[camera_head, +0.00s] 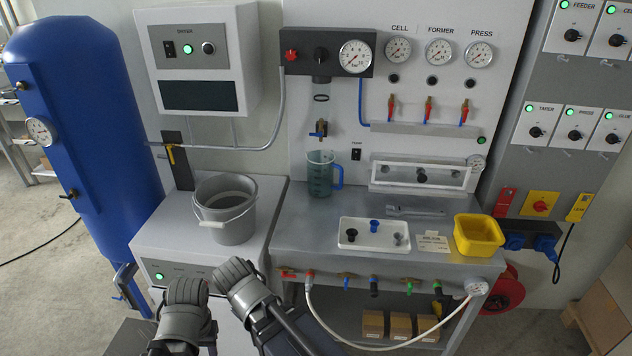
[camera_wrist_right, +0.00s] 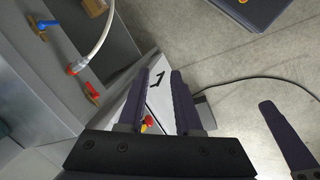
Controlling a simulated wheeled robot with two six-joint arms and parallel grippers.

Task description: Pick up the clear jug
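The clear jug (camera_head: 320,174), a see-through teal-tinted beaker with a blue handle on its right, stands upright on the grey bench (camera_head: 300,222) in the head view. It is below a small tap (camera_head: 319,130) on the panel. My left gripper (camera_head: 187,290) and my right gripper (camera_head: 236,273) are low in front of the left cabinet, well away from the jug. In the right wrist view my right gripper (camera_wrist_right: 157,75) has its fingers apart with nothing between them. The left gripper's opening is not clear. The jug is not seen in the wrist view.
A grey bucket (camera_head: 227,212) stands on the left cabinet, left of the jug. Right of the jug are a white tray (camera_head: 347,246) with small fittings, a wrench (camera_head: 415,211) and a yellow bin (camera_head: 479,236). A hose (camera_head: 330,322) hangs along the bench front.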

